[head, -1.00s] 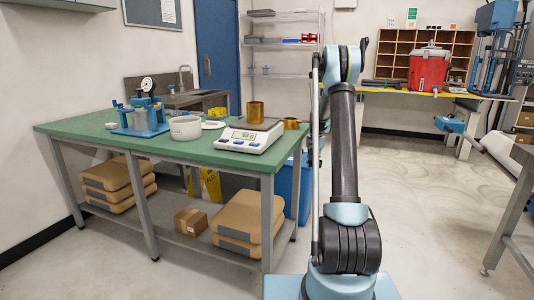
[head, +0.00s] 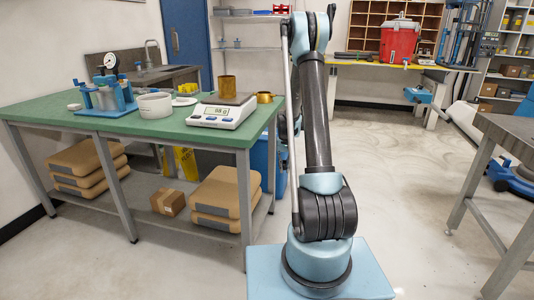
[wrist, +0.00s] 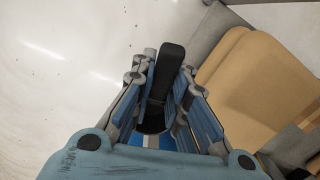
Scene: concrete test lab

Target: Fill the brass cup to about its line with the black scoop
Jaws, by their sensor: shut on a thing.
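The brass cup (head: 227,88) stands upright at the back of the white scale (head: 222,113) on the green table; I cannot tell whether it rests on the pan or behind it. Its inside and its line do not show. In the wrist view my gripper (wrist: 160,100) is shut on the black scoop (wrist: 170,65), whose upright dark handle shows between the blue fingers. The scoop's bowl end is mostly hidden, so any contents cannot be seen. My gripper is hidden in the head view. A white round tub (head: 154,106) sits left of the scale.
A low brass dish (head: 265,97) stands at the green table's (head: 130,124) right end. A blue rack (head: 104,98) with a dial gauge is on the left. Brown sacks (head: 222,192) lie on the lower shelf. A grey table (head: 505,130) is at right; open floor lies between.

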